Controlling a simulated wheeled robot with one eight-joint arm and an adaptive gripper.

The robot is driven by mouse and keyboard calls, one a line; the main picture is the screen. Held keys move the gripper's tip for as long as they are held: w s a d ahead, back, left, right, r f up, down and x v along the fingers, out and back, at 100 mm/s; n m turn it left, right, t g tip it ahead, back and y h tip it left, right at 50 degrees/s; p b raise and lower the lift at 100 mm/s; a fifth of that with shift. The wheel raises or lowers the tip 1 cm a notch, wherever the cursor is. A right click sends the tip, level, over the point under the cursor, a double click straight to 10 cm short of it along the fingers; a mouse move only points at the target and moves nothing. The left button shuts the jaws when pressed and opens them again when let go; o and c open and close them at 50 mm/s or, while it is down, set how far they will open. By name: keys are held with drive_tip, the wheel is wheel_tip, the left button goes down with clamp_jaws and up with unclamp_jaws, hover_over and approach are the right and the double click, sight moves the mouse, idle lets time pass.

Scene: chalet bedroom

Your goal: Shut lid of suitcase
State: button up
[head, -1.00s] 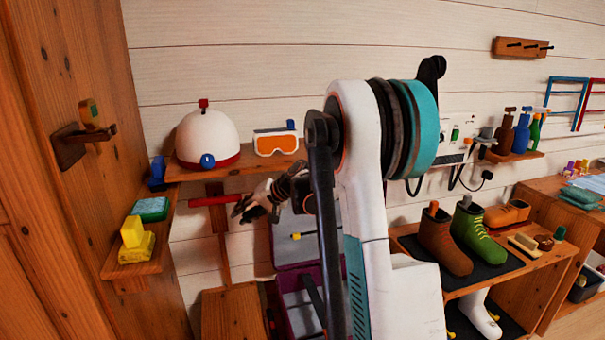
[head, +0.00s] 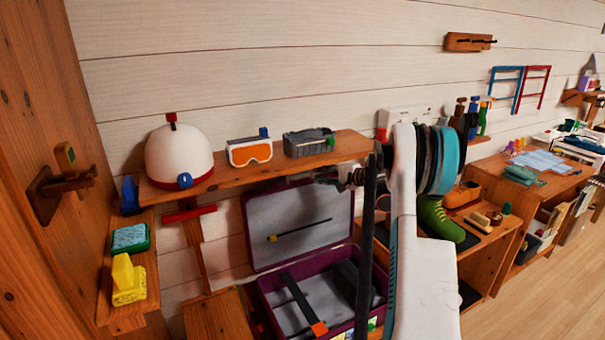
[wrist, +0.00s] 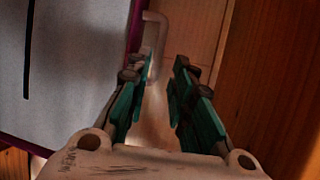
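The suitcase is open. Its purple base (head: 268,283) lies low in the head view, and its lid (head: 285,215), grey inside with a purple rim, stands up behind it. My gripper (head: 330,178) is at the lid's upper right edge, partly hidden by my arm. In the wrist view my gripper (wrist: 153,85) is open, with its two green-sided fingers apart. The lid's grey panel (wrist: 75,65) fills the left there, its purple rim running beside the left finger. A grey curved bar (wrist: 153,38) shows beyond the fingertips; contact cannot be told.
A wooden shelf (head: 230,176) with a white helmet (head: 178,152), orange goggles (head: 249,152) and a grey box (head: 308,143) is just above the lid. A boot rack (head: 490,245) stands to the right. A small wooden ledge (head: 128,312) is at left.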

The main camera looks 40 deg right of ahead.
sight(300, 173)
drive_tip(key=b+x, duration=0.2)
drive_tip(key=x, duration=1)
drive_tip(key=shift+w+a+f+b, duration=0.1)
drive_tip(key=shift+w+f+b, duration=0.05)
drive_tip(key=shift+w+b, duration=0.15)
drive_tip(key=shift+s, duration=0.1)
clamp_jaws()
